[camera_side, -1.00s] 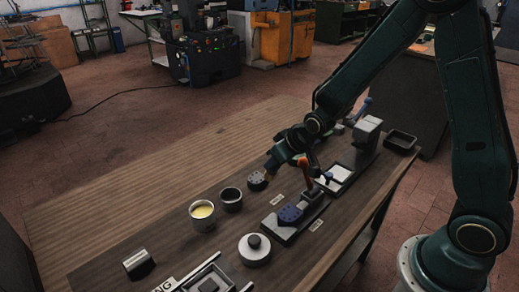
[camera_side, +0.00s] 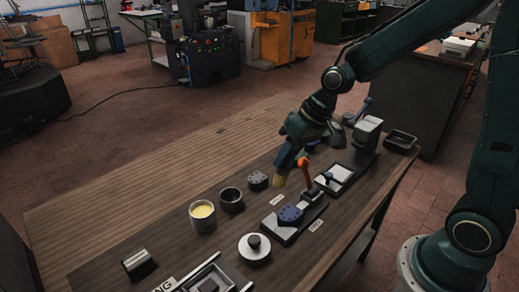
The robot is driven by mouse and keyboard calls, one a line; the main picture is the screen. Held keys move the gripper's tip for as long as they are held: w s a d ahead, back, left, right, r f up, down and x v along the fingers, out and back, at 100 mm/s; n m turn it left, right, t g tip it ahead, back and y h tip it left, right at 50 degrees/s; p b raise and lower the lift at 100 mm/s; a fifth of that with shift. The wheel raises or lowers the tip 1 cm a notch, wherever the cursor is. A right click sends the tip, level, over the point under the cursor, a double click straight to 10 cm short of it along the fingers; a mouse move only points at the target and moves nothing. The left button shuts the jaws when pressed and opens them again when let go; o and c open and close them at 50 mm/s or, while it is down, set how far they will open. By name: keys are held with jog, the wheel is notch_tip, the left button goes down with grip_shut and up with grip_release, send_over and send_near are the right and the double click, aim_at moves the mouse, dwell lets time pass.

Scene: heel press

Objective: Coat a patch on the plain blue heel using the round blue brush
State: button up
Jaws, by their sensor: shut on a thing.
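My gripper (camera_side: 297,143) is shut on a brush (camera_side: 287,162) with a blue body, held above the table and tilted with its pale yellow bristles (camera_side: 279,182) down. A dark blue heel (camera_side: 290,214) sits in the fixture with the red lever (camera_side: 304,170), below and slightly right of the bristles. The bristles are apart from it. A greyer piece with small dark spots (camera_side: 257,180) lies on the table, left of the bristles. A blue piece (camera_side: 312,146) shows partly behind my gripper. A pot of yellow liquid (camera_side: 202,214) stands left of the fixture.
A dark cup (camera_side: 231,199) stands beside the pot. A lidded round tin (camera_side: 254,249), a grey block (camera_side: 138,264) and a tray (camera_side: 212,282) are at the front. A vise-like block (camera_side: 367,132) and a dark tray (camera_side: 400,141) stand at the back right. The table's left side is clear.

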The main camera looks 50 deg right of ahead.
aim_at(289, 173)
jog(key=shift+s+a+r+g+y, duration=0.25)
jog(key=shift+s+r+g+y, duration=0.05)
jog(key=shift+s+r, duration=0.6)
jog(key=shift+f, duration=0.2)
jog(key=shift+f, duration=2.35)
